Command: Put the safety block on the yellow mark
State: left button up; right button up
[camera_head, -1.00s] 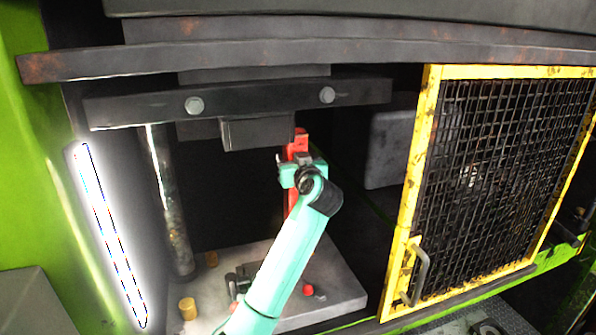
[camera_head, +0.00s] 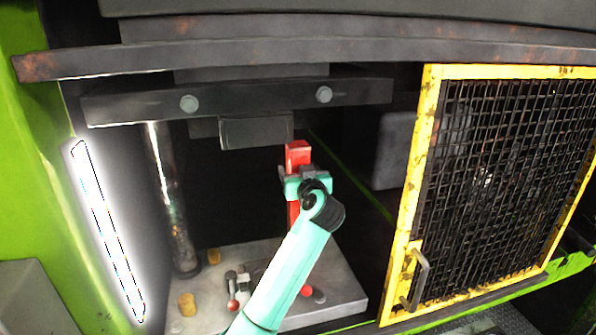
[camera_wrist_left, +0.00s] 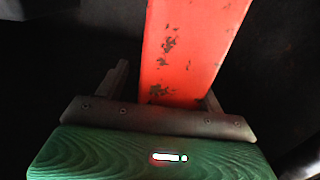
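The safety block (camera_head: 298,154) is a tall red upright post with worn paint. It stands in front of the dark press opening, below and right of the upper die. My left gripper (camera_head: 300,174) is shut on it, with red showing above and below the fingers. In the left wrist view the red block (camera_wrist_left: 190,50) rises between the two fingers of the gripper (camera_wrist_left: 166,92). The block's lower end is hidden behind my teal arm, so I cannot tell whether it touches the bed. I cannot make out a yellow mark on the bed. My right gripper is out of view.
The grey press bed (camera_head: 335,285) carries two yellowish cylinders (camera_head: 187,305) on its left and small dark fittings with red ends (camera_head: 233,305). The upper die (camera_head: 256,131) hangs overhead. A steel column (camera_head: 170,205) stands left. A yellow-framed mesh guard (camera_head: 412,180) stands right.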

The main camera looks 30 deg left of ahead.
pick_arm(q)
jog(key=shift+s+a+r, duration=0.1)
jog(key=shift+a, duration=0.05)
jog(key=v, duration=1.2)
